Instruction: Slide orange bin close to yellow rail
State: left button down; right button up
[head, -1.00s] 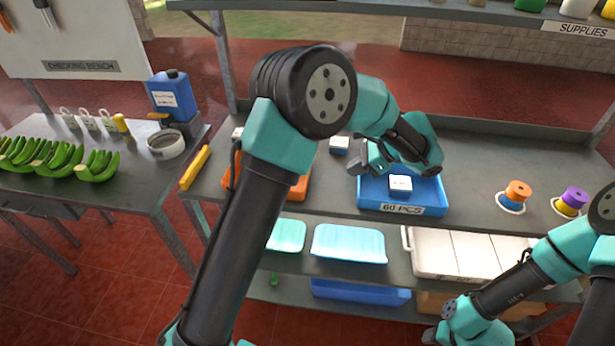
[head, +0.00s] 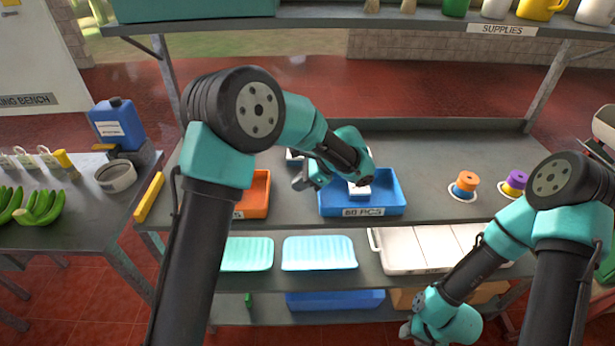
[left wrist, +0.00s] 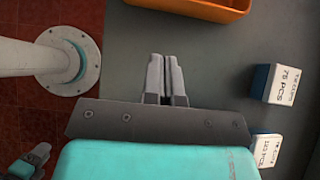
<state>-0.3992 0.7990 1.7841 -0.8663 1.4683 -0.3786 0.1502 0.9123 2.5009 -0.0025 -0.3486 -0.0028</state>
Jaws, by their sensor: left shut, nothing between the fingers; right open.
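The orange bin (head: 257,192) stands on the bench top, partly hidden behind my left arm in the head view. Its edge shows at the top of the left wrist view (left wrist: 205,9). The yellow rail (head: 149,197) runs along the bench's left edge, left of the bin with a gap between. My left gripper (head: 303,182) is shut and empty, right of the orange bin and by the blue bin. In the left wrist view its fingers (left wrist: 166,72) point toward the orange bin, apart from it. My right gripper (head: 406,331) is low at the bottom of the head view, open and empty.
A blue bin (head: 378,207) with a small box in it stands right of the orange bin. Small labelled boxes (left wrist: 279,83) lie on the bench. Orange and purple spools (head: 466,182) stand at the right. A lower shelf (head: 360,282) holds trays.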

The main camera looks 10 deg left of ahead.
aim_at(268, 197)
pick_arm(q)
jog(key=x, duration=0.4)
jog(key=shift+s+a+f, duration=0.1)
jog(key=shift+a+f, duration=0.1)
jog(key=shift+a, duration=0.05)
jog(key=shift+s+a+r, duration=0.1)
jog(key=shift+a, duration=0.45)
jog(key=shift+s+a+r, duration=0.1)
jog(key=shift+s+a, duration=0.05)
jog(key=shift+a, duration=0.4)
jog(key=shift+s+a, duration=0.15)
jog(key=shift+a, duration=0.45)
